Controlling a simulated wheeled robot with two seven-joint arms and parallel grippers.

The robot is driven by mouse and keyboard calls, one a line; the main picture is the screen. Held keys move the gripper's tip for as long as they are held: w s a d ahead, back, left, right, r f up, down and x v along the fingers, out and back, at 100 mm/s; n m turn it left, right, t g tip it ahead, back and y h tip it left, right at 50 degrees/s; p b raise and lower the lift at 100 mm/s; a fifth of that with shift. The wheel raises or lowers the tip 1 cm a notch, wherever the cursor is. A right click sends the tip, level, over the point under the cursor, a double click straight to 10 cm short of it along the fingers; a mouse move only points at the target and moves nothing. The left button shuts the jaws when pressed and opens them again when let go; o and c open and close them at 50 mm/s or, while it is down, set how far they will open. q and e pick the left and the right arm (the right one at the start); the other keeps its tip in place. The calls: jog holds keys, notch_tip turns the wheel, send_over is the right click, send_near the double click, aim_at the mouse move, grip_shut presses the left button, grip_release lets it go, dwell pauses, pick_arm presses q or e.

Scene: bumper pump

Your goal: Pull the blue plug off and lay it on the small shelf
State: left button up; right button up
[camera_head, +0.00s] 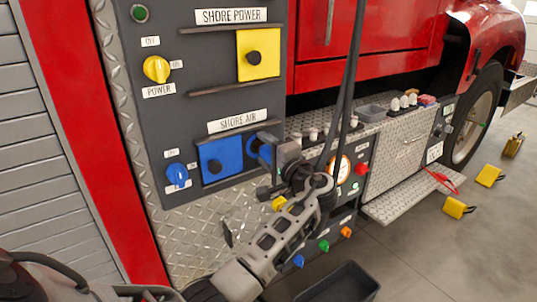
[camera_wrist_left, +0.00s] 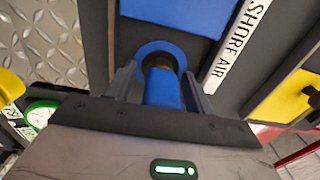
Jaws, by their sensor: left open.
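The blue plug (camera_head: 254,146) is at the right edge of the SHORE AIR panel, partly hidden by my left gripper in the head view. In the left wrist view the blue plug (camera_wrist_left: 162,88) points out of a round blue collar. My left gripper (camera_head: 268,150) is open, with one finger on each side of the plug (camera_wrist_left: 160,82); I cannot tell whether they touch it. Which surface is the small shelf is unclear; a narrow ledge (camera_head: 200,138) runs under the SHORE AIR label. My right gripper is not in view.
A blue square plate (camera_head: 221,158) and a blue knob (camera_head: 177,175) are left of the plug. Dark hoses (camera_head: 345,85) hang close to my left wrist. A diamond-plate step (camera_head: 410,200) juts out at right. A black bin (camera_head: 340,284) and yellow blocks (camera_head: 489,176) are on the floor.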

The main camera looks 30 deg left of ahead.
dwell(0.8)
pick_arm(q)
grip_shut()
jog(key=p+v, duration=0.1)
jog(key=v, duration=0.5)
dwell(0.9)
